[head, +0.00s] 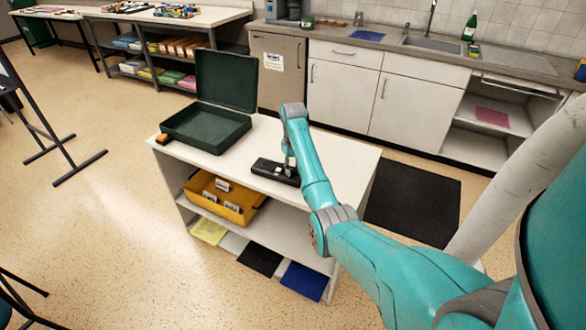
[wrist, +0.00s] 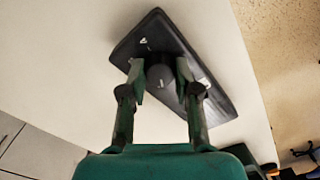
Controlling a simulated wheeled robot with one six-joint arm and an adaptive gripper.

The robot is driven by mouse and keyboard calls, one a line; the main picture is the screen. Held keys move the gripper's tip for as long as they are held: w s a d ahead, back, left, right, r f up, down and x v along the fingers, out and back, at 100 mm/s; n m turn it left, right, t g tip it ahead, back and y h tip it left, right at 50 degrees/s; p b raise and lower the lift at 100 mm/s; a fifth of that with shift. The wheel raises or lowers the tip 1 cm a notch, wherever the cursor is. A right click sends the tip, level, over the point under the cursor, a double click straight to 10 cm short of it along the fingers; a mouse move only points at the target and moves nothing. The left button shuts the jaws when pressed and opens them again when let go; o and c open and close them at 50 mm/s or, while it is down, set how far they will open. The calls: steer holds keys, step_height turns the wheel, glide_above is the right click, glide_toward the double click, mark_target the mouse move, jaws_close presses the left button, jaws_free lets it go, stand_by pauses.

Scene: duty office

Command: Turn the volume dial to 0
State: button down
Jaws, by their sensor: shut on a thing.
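A black box (head: 265,168) with the volume dial lies on the white top of a low shelf unit, near its front edge. In the wrist view the black box (wrist: 205,82) lies slanted under my gripper, with a small white mark near its upper left end. The dark round dial (wrist: 160,76) stands up from the box with a light pointer mark on it. My gripper (wrist: 161,82) is shut on the dial, one finger on each side. In the head view my gripper (head: 288,166) reaches down to the box; the dial is hidden there. I cannot read the scale.
An open dark green case (head: 205,130) stands left of the box on the same white top (head: 335,152). A small orange-black item (head: 163,139) lies by its left corner. A yellow bin (head: 232,214) sits on the shelf below. The right part of the top is clear.

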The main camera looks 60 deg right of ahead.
mark_target(293, 170)
steer(key=n, duration=0.3)
steer(key=shift+n, duration=2.3)
steer(key=c, duration=1.1)
jaws_free()
steer(key=shift+r, duration=3.75)
